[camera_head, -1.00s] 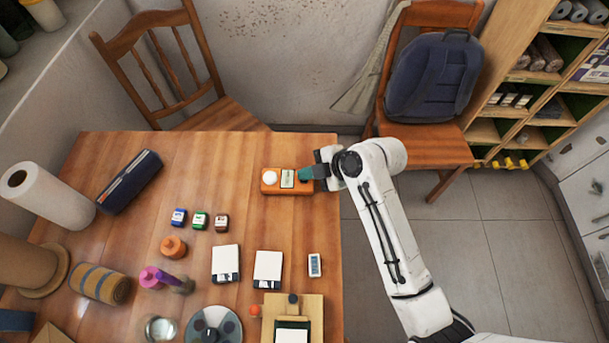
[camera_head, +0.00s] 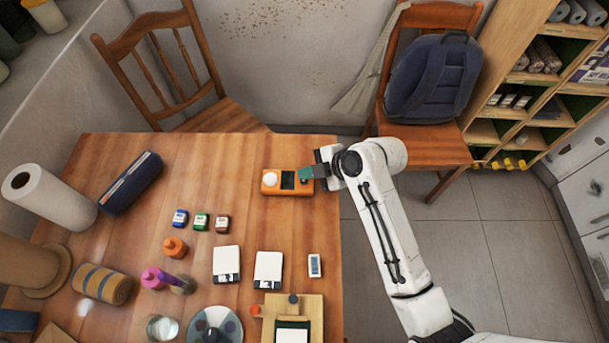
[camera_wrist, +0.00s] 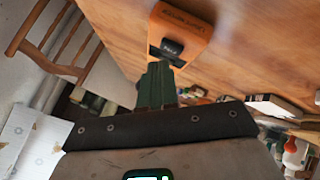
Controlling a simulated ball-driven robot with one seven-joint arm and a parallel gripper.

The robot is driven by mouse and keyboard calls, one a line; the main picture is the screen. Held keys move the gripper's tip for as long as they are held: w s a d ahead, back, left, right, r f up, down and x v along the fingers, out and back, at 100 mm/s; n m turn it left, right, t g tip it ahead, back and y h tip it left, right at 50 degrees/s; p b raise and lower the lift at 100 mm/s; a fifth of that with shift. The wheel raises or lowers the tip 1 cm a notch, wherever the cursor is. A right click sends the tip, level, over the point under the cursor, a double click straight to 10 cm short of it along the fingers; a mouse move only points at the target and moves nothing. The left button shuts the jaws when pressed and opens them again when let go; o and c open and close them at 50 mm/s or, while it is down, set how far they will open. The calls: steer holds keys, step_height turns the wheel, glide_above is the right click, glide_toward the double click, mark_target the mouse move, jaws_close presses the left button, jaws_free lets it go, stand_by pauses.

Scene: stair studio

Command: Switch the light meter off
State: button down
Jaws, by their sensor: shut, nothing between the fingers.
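The light meter (camera_head: 271,189) is an orange box with a white dome and a small display, near the far right edge of the wooden table. Its display is dark. In the wrist view its orange body (camera_wrist: 185,32) shows printed lettering and a dark button (camera_wrist: 172,47). My gripper (camera_head: 306,173) is shut and empty, its green fingertips at the meter's right end. In the wrist view the fingertips (camera_wrist: 160,70) are right at the button; I cannot tell whether they touch it.
A small white device with a display (camera_head: 314,265), two white cards (camera_head: 227,259) and several small bottles (camera_head: 201,221) stand nearer. A chair with a blue backpack (camera_head: 433,80) is beyond the table's right corner.

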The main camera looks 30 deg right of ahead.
mark_target(308, 182)
steer(key=shift+r+p, duration=2.35)
steer(key=shift+r, duration=0.65)
